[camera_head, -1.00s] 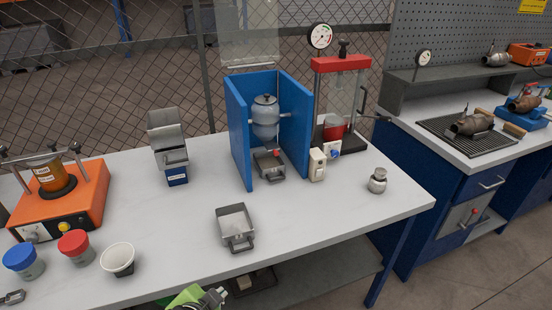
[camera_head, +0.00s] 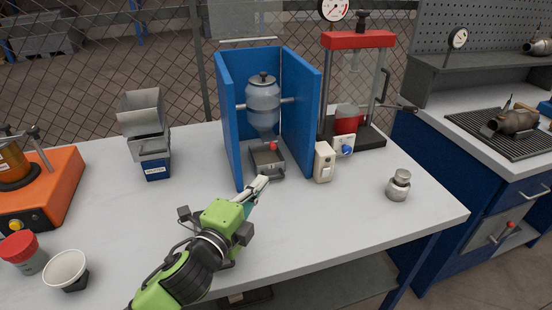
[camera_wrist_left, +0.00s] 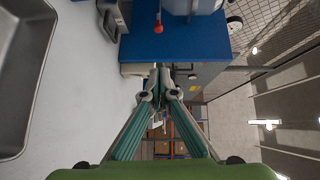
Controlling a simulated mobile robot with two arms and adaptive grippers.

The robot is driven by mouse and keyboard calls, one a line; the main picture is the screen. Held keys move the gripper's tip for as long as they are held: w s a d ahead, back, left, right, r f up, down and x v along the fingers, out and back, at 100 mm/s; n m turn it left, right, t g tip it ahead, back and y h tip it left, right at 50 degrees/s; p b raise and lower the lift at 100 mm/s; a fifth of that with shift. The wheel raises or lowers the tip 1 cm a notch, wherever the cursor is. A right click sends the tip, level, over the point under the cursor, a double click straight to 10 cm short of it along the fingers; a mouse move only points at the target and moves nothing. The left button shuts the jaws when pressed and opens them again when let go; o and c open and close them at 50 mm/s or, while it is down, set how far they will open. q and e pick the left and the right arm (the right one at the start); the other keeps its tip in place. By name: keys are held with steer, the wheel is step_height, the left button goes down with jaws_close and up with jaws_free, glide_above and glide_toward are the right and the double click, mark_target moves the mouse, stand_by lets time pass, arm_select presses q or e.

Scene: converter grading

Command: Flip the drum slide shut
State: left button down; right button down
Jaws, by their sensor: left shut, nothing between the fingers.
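The grey metal drum (camera_head: 263,98) hangs on a cross shaft inside the blue three-sided guard (camera_head: 232,120). A red knob (camera_head: 273,146) shows just under the drum's neck, by a small metal tray (camera_head: 267,160) on the guard's floor. I cannot tell the slide's position. My left gripper (camera_head: 262,183) is shut and empty at the guard's open front, apart from the knob. It also shows in the left wrist view (camera_wrist_left: 160,77). My right gripper is out of view.
A switch box (camera_head: 323,162) stands close to the guard's right front edge. A press with a red top (camera_head: 359,40) is behind it. A metal weight (camera_head: 398,186) stands at right. Stacked hoppers (camera_head: 145,122) stand left.

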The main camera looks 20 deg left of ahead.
arm_select(q)
steer(key=p, duration=0.2)
glide_toward(270, 143)
steer(key=w+d, duration=0.4)
steer(key=shift+w+a+f, duration=0.15)
steer(key=shift+w+a, duration=0.15)
steer(key=shift+w, duration=0.1)
stand_by(0.3)
steer(key=w+a, duration=0.2)
steer(key=w, duration=0.1)
steer(key=shift+w+a+p, duration=0.15)
steer(key=shift+w+p, duration=0.1)
steer(key=shift+p, duration=0.1)
steer(key=shift+s, duration=0.1)
